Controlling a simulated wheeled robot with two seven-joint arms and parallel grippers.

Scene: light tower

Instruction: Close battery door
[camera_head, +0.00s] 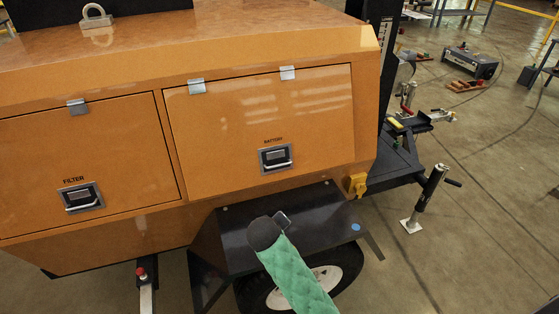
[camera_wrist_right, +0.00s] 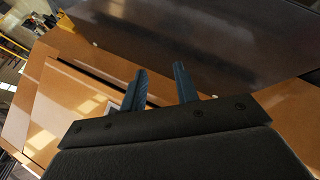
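The orange battery door (camera_head: 250,115), labelled BATTERY, lies flush or nearly flush in the side of the orange housing. Two metal hinges show along its top edge, and its black latch with a silver handle (camera_head: 275,157) is near the bottom. I cannot tell whether it is latched. My right arm, in a green sleeve, reaches up from the bottom, its gripper (camera_head: 283,219) over the black fender, below and apart from the door. In the right wrist view the two fingers of the right gripper (camera_wrist_right: 160,76) are apart with nothing between them. My left gripper is not in view.
The filter door (camera_head: 85,160) is shut to the left. The black fender (camera_head: 310,225) juts out below the battery door, over a wheel. A yellow fixture (camera_head: 357,185) sits to its right. A jack stand (camera_head: 428,195) stands farther right on mostly open floor.

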